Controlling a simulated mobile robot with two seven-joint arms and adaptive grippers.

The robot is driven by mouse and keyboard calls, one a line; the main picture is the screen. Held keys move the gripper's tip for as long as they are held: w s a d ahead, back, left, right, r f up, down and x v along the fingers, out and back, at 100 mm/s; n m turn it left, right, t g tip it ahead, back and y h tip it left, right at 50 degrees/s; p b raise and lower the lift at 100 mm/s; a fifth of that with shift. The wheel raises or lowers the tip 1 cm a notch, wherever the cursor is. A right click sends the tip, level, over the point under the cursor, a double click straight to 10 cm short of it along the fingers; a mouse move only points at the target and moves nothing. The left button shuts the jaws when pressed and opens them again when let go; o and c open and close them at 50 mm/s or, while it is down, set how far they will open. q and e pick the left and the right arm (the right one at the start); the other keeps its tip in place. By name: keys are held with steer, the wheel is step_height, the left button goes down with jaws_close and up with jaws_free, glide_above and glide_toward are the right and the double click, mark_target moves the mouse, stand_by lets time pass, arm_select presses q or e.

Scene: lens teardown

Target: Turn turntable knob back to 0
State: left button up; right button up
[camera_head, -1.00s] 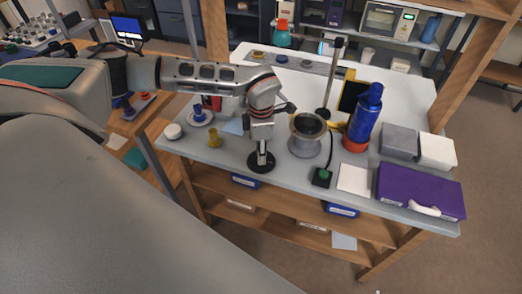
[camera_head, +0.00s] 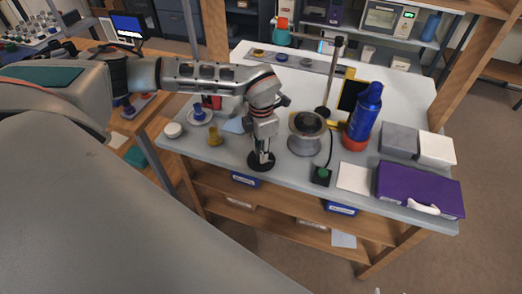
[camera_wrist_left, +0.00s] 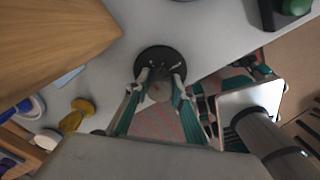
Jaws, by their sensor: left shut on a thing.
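The turntable is a black round disc (camera_head: 253,165) lying near the front edge of the grey tabletop, left of the middle. In the left wrist view the disc (camera_wrist_left: 152,54) shows just beyond my fingertips. My left gripper (camera_head: 262,155) points down over it from above. In the left wrist view my left gripper (camera_wrist_left: 163,74) has its two fingers on either side of the disc's centre, shut on the knob. The knob itself is mostly hidden between the fingers, and its scale marks cannot be read.
A yellow piece (camera_head: 214,138) and a white lid (camera_head: 173,130) stand to the left. A grey spool-shaped holder (camera_head: 304,143) stands close on the right, with a green-button box (camera_head: 321,176) before it. A blue bottle (camera_head: 366,115) and purple case (camera_head: 420,188) are farther right.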

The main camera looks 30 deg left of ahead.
arm_select(q)
steer(key=o, duration=1.1)
step_height(320, 180, up, 12)
